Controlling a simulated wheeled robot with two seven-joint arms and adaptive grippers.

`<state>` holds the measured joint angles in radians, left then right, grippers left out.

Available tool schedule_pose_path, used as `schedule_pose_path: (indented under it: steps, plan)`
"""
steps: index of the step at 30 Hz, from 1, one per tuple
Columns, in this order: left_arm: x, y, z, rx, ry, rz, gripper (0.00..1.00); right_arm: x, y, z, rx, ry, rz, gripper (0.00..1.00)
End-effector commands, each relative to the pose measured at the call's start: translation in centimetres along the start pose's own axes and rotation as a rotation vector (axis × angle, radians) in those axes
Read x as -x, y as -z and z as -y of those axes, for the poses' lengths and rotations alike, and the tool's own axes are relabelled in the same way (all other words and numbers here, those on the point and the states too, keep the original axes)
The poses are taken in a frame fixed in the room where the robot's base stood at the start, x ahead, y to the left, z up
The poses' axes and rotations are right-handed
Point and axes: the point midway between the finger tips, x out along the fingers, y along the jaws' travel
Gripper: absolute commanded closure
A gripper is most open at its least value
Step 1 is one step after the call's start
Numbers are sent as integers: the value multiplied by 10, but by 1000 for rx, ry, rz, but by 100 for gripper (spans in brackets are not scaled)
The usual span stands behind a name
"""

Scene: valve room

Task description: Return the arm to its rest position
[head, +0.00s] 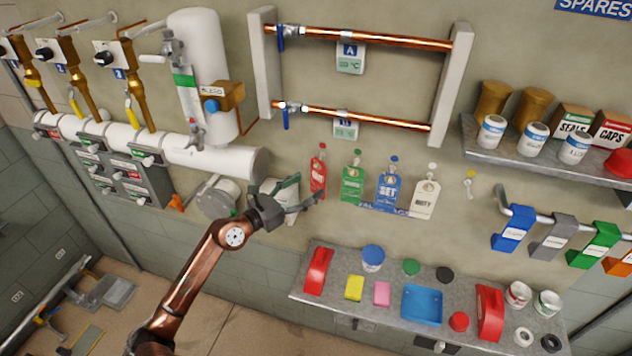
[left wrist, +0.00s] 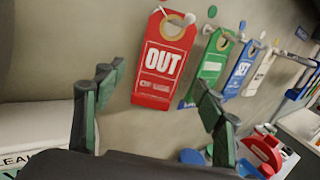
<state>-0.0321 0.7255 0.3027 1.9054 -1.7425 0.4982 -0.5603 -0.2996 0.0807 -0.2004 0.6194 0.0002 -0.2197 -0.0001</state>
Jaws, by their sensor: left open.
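My left arm comes in from the lower left of the head view, stretched up toward the wall. Its gripper (head: 304,190) is open and empty, in front of the wall just left of the red OUT tag (head: 318,172). In the left wrist view the two green-padded fingers of the left gripper (left wrist: 156,92) stand wide apart with nothing between them. The red OUT tag (left wrist: 165,62) hangs from its peg beyond them. My right gripper is in neither view.
Green (head: 352,178), blue (head: 388,190) and white (head: 425,198) tags hang to the right. A white box (head: 284,213) is partly hidden behind the gripper. A grey shelf (head: 335,290) with several items lies below right. White pipework (head: 215,160) is at left.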

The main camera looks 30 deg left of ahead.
Motion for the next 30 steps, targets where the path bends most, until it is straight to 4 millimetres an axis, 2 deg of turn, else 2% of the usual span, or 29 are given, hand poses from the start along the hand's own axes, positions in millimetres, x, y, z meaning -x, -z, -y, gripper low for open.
schedule_pose_path:
  steps: [3, 9, 15, 22, 25, 27, 30]
  plan:
    - [26, 2, 0, 0, 0, -3, 37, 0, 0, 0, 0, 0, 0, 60]
    - [57, 1, 0, 0, 0, -1, 37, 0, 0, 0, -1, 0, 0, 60]
    - [69, 0, 0, -1, 0, 0, 37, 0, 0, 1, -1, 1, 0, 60]
    - [71, -4, 3, 36, -2, 26, 37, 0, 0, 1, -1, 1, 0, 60]
    - [77, -18, 7, 177, -17, 117, 37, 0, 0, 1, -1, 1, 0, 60]
    - [87, -31, 5, 352, -47, 220, 37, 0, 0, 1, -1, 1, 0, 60]
    - [109, -41, -14, 674, -123, 382, 37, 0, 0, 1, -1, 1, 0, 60]
